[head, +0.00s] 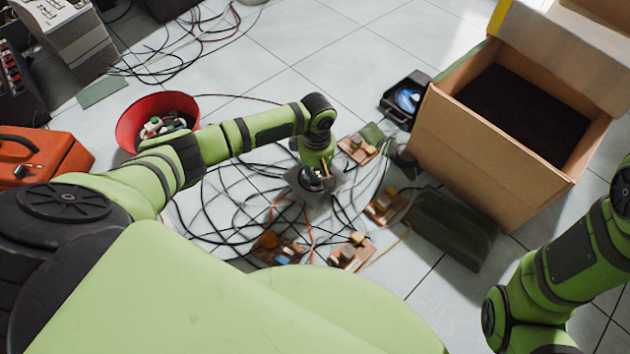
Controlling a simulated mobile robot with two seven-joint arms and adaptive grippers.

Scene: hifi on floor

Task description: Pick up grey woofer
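A grey piece (330,186) that looks like the woofer lies on the floor among tangled black cables, near the middle of the head view. My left gripper (316,178) points down right over it and covers much of it. The fingertips are hidden or too small to make out, so I cannot tell whether they are apart or closed on it. My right arm shows at the right edge, but its gripper is not in view.
Several small circuit boards (352,252) lie around the cables. An open cardboard box (470,150) stands right, beside a dark green object (452,228) and a black disc drive (405,99). A red bowl (130,124) and an orange toolbox (62,157) are left.

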